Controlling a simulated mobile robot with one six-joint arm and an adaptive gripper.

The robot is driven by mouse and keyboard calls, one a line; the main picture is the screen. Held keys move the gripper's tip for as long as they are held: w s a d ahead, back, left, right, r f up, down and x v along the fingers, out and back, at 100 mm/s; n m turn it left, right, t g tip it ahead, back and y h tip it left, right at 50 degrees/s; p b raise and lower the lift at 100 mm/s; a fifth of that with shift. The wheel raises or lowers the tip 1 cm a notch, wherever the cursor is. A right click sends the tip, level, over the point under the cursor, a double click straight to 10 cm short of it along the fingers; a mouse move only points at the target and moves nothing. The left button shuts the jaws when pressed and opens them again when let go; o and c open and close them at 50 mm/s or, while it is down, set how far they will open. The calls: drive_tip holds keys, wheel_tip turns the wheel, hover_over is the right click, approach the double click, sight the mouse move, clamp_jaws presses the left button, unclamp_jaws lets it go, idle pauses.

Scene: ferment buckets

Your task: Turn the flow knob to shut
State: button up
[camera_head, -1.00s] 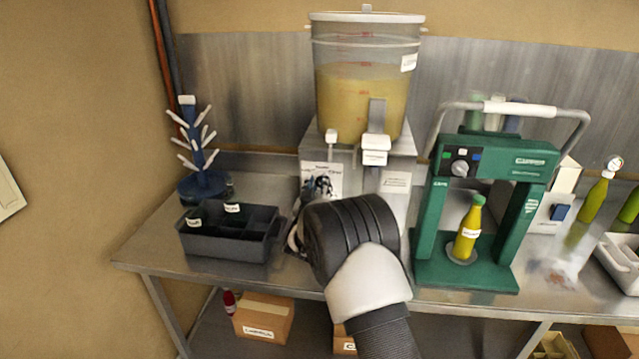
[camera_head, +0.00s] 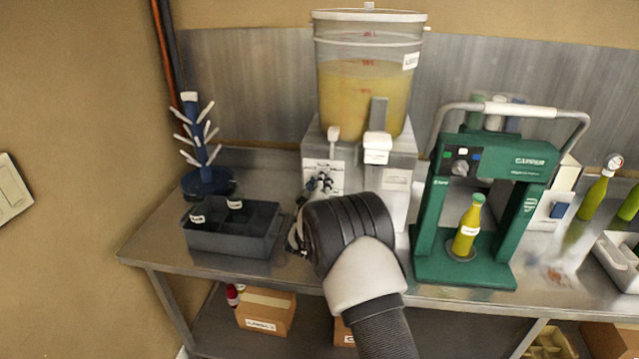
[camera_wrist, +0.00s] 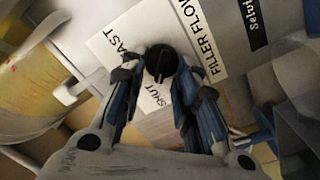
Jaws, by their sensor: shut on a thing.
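The flow knob (camera_wrist: 161,63) is a round black knob on a pale plate marked "FILLER FLOW", "SHUT" and a partly covered word ending in "AST". My gripper (camera_wrist: 160,74) has its blue fingers closed on either side of the knob in the wrist view. A mark shows on the knob's face, but I cannot tell surely where it points. In the head view my gripper (camera_head: 320,184) is at the labelled plate (camera_head: 337,173) on the front of the grey stand. There the knob is hidden by the fingers.
A bucket of yellow liquid (camera_head: 362,95) stands on the grey stand, with a white spout (camera_head: 376,150) at its front. A green machine (camera_head: 433,230) holding a yellow bottle (camera_head: 466,228) is close on the right. A dark crate (camera_head: 230,245) is at left.

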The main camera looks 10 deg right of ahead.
drive_tip(key=o, duration=0.9)
drive_tip(key=shift+o, duration=0.2)
drive_tip(key=v, duration=1.2)
drive_tip(key=shift+r, duration=0.1)
